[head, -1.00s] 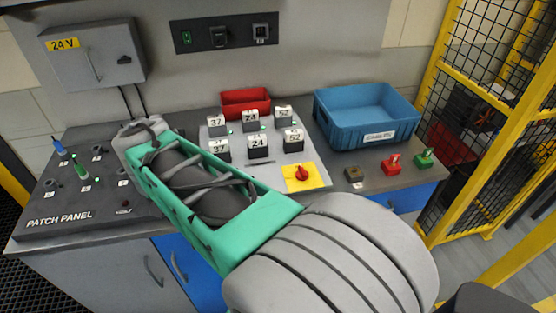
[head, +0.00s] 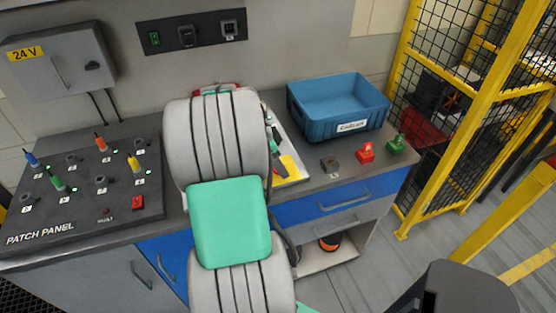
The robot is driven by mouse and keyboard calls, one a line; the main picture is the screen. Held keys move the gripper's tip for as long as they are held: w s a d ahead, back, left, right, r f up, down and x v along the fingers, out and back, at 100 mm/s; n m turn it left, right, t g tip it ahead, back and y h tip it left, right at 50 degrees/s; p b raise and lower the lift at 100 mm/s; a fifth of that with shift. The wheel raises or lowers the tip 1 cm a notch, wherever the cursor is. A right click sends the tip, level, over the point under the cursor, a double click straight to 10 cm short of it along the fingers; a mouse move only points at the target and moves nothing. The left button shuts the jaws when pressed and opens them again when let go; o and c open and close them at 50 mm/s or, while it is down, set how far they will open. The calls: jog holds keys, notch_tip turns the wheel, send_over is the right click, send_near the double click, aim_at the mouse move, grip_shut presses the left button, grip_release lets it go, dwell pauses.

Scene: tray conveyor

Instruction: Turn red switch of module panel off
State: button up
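The module panel (head: 295,143) lies on the worktop, mostly hidden behind my arm in the head view. Only its pale right edge and part of the yellow plate (head: 293,166) at its front right corner show. The red switch on that plate is hidden, so I cannot see its position. A small dark part of my gripper (head: 279,160) shows beside the arm, over the left side of the yellow plate. Its fingertips are not clear, and I cannot tell whether it touches the switch or is open or shut.
A blue bin (head: 335,110) stands behind and right of the panel. A small dark block (head: 329,164), a red piece (head: 365,152) and a green piece (head: 396,144) sit to the right. The patch panel (head: 85,190) is at left. A yellow mesh fence (head: 405,120) bounds the right.

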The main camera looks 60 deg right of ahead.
jog(key=shift+c, duration=0.2)
jog(key=c, duration=1.3)
jog(key=shift+n, duration=0.3)
jog(key=n+b, duration=0.1)
jog(key=n, duration=0.1)
jog(key=n+t+h+b, duration=0.1)
jog(key=n+b, duration=0.1)
jog(key=shift+s+a+f+t, duration=0.1)
jog(key=shift+s+f+t, duration=0.05)
jog(key=shift+t, duration=0.15)
jog(key=n+t+b, duration=0.1)
jog(key=n, duration=0.1)
jog(key=n+b, duration=0.2)
jog(key=shift+s+n+t, duration=0.15)
jog(key=shift+n+t, duration=0.25)
jog(key=n, duration=0.2)
jog(key=n+t+b, duration=0.1)
jog(key=n, duration=0.1)
jog(key=shift+s+t, duration=0.1)
jog(key=shift+t, duration=0.2)
jog(key=shift+r+n+t+y, duration=0.1)
jog(key=shift+n+t+y, duration=0.2)
jog(key=shift+n, duration=0.8)
jog(key=shift+r+n+t+y, duration=0.1)
jog(key=shift+n+t, duration=0.3)
jog(key=shift+n, duration=0.7)
